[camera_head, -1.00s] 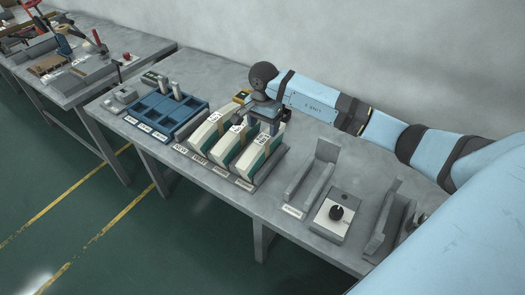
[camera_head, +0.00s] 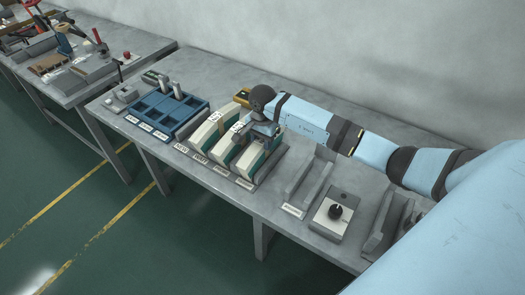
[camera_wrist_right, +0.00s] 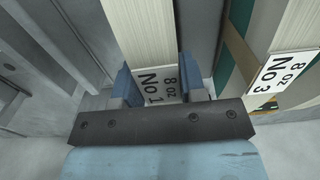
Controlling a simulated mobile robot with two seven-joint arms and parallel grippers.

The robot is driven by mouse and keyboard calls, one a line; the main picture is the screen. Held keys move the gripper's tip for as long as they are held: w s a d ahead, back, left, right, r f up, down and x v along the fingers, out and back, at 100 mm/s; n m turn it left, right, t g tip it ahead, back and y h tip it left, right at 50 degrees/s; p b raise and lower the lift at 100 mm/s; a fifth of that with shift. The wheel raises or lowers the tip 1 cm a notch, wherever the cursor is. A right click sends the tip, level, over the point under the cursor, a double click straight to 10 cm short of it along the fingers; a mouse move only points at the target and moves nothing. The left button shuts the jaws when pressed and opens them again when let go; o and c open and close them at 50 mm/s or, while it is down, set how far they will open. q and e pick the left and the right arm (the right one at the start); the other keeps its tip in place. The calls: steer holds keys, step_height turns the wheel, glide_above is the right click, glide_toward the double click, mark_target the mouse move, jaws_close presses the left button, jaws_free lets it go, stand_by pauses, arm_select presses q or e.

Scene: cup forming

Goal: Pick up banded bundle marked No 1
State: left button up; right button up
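The bundle marked No 1 (camera_wrist_right: 158,85) is pale, with an "8 oz No 1" label on its end. In the head view it is the rightmost bundle (camera_head: 249,158) in the rack, with a green band. My right gripper (camera_wrist_right: 156,84) is at its labelled end, one blue finger on each side. The fingers are apart, and I see no clear grip on the bundle. In the head view the right gripper (camera_head: 264,131) hides this bundle's far end. My left gripper is not in view.
A bundle marked No 3 (camera_wrist_right: 290,67) stands beside it. Another pale bundle (camera_head: 205,132) stands farther left in the rack. A blue compartment tray (camera_head: 150,103) lies left of the rack.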

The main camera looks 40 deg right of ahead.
jaws_close()
steer(key=shift+r, duration=0.1)
